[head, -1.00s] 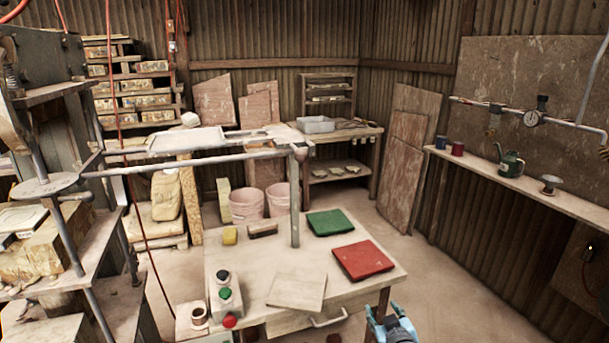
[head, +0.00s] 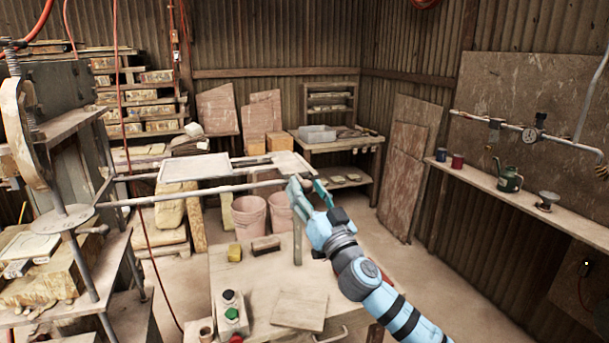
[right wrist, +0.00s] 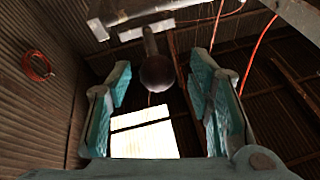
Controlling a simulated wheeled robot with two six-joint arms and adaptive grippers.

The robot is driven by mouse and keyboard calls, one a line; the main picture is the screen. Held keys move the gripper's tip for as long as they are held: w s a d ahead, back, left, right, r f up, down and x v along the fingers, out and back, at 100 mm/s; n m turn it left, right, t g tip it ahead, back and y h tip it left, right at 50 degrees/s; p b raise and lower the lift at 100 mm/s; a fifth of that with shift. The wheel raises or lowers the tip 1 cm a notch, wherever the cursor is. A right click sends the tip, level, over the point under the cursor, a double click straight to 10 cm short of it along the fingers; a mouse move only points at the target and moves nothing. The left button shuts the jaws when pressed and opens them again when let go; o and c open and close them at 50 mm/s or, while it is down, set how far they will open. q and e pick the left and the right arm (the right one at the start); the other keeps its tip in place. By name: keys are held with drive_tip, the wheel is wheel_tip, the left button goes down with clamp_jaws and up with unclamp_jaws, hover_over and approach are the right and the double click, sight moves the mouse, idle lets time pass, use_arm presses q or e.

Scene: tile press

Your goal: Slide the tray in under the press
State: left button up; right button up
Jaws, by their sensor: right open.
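The pale flat tray (head: 195,167) lies on two long rails (head: 190,194) that run right from the press (head: 68,150) at the left. It sits out to the right of the press. My right gripper (head: 307,190) is open at the rails' right end, apart from the tray's flat body. In the right wrist view, a dark ball (right wrist: 157,72) on a short rod shows between the open fingers (right wrist: 160,100); I cannot tell whether they touch it. My right arm hides part of the worktable. My left gripper is out of view.
The worktable (head: 255,290) below the rails carries a button box (head: 231,312), a flat board (head: 299,310), a yellow block (head: 234,252) and a brush (head: 266,244). Pink buckets (head: 249,218) stand behind. A wall shelf (head: 510,192) is at the right.

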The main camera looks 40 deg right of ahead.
drive_tip(key=shift+w+d+r, duration=0.2)
drive_tip(key=shift+w+r, duration=0.05)
drive_tip(key=shift+w, duration=0.35)
clamp_jaws()
